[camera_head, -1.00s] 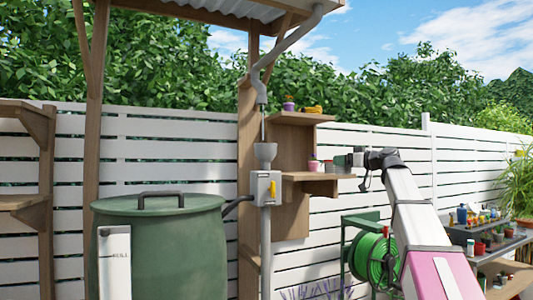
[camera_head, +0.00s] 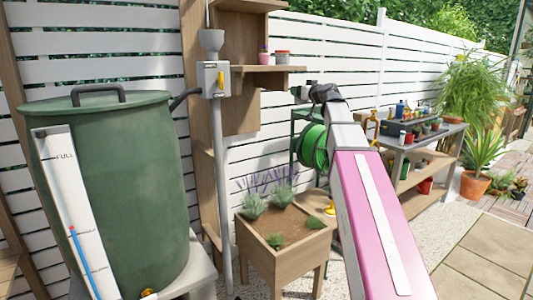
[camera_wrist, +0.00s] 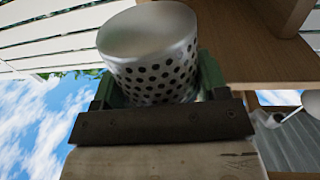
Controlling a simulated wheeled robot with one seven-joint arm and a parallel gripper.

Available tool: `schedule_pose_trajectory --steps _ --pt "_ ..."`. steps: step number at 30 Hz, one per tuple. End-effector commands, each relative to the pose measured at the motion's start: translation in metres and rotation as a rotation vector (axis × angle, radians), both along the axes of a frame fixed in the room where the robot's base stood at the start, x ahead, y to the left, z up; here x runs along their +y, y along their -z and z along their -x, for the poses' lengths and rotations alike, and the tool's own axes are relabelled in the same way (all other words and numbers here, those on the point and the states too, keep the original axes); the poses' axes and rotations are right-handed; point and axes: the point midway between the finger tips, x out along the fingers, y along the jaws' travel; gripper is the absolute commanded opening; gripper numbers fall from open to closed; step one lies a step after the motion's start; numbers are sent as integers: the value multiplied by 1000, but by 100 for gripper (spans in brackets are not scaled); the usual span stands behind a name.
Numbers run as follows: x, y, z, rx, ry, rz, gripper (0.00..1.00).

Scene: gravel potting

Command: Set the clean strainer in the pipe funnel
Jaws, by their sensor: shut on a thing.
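The strainer (camera_wrist: 152,60) is a pale metal cup with a perforated lower wall, and it fills the top middle of the wrist view. My gripper (camera_wrist: 155,88) is shut on it, with a green finger at either side. In the head view my gripper (camera_head: 304,92) is small, just below and right of the shelf's right end, and the strainer cannot be made out there. The pipe funnel (camera_head: 211,40) is a grey cup on top of the grey box, well left of my gripper. The inside of the funnel cannot be seen.
A wooden shelf (camera_head: 262,77) with small pots stands between the funnel and my gripper; its wood is close beside the strainer in the wrist view. The grey box (camera_head: 212,79) has a yellow lever. A green barrel (camera_head: 110,190) stands left, and a planter (camera_head: 285,265) below.

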Motion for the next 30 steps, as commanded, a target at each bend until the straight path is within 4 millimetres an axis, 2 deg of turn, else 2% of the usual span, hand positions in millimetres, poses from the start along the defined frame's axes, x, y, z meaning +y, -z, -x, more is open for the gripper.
schedule_pose_trajectory --steps 1,6,12,21,30 --pt "-5 19 -1 3 51 0 43" --pt "-24 69 -8 2 225 2 43" --pt "-40 113 -7 -1 369 1 43" --pt "-47 149 1 -1 456 1 43" --pt "-46 164 7 -1 475 -1 43"
